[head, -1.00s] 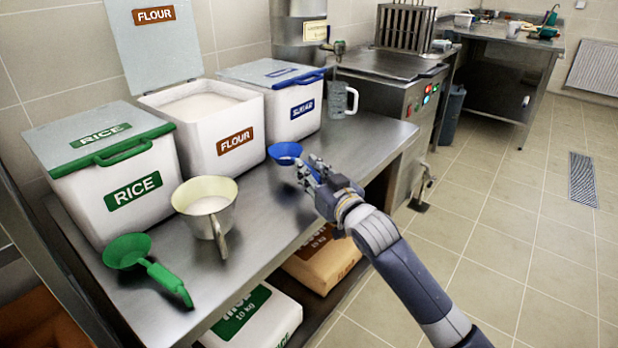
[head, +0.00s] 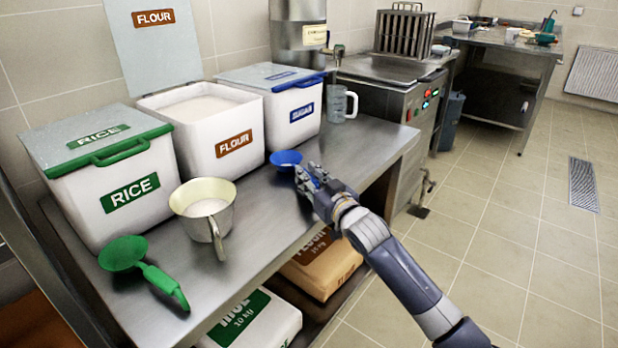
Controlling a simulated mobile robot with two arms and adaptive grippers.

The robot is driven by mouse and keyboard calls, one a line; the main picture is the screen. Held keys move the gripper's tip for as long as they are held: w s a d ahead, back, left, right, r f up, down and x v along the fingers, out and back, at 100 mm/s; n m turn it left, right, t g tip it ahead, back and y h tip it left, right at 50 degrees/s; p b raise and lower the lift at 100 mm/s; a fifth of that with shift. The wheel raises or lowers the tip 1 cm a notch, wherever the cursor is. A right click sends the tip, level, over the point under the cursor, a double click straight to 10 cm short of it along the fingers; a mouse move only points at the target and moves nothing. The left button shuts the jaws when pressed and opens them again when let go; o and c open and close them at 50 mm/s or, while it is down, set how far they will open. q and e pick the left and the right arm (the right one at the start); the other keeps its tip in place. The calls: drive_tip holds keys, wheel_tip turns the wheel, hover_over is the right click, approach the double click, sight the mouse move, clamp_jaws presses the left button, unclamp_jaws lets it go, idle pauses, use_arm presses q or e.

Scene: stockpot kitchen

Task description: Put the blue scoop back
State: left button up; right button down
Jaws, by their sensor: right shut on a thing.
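The blue scoop (head: 286,159) is at the right part of the steel table, in front of the sugar bin. Its bowl shows; its handle is mostly hidden by my right gripper. My right gripper (head: 307,176) is shut on the scoop at the handle side. I cannot tell whether the scoop touches the table. The sugar bin (head: 290,118), white with a blue-trimmed lid, is closed and stands behind the scoop. My left gripper is not in view.
An open flour bin (head: 205,155) and a closed rice bin (head: 105,205) stand to the left. A cream jug (head: 205,202) and a green scoop (head: 124,253) are at the front left. A clear measuring jug (head: 337,103) stands right of the sugar bin. Bare steel table (head: 262,215) lies left of my gripper.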

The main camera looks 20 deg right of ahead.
drive_tip(key=shift+f, duration=0.15)
drive_tip(key=c, duration=1.4)
unclamp_jaws()
drive_tip(key=shift+c, duration=0.2)
drive_tip(key=shift+s, duration=0.25)
use_arm(q)
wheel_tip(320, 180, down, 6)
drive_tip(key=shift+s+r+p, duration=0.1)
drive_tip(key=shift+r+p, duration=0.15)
drive_tip(key=shift+p, duration=0.5)
use_arm(e)
drive_tip(key=v, duration=1.1)
drive_tip(key=shift+s+d+r, duration=0.2)
drive_tip(key=shift+s, duration=0.05)
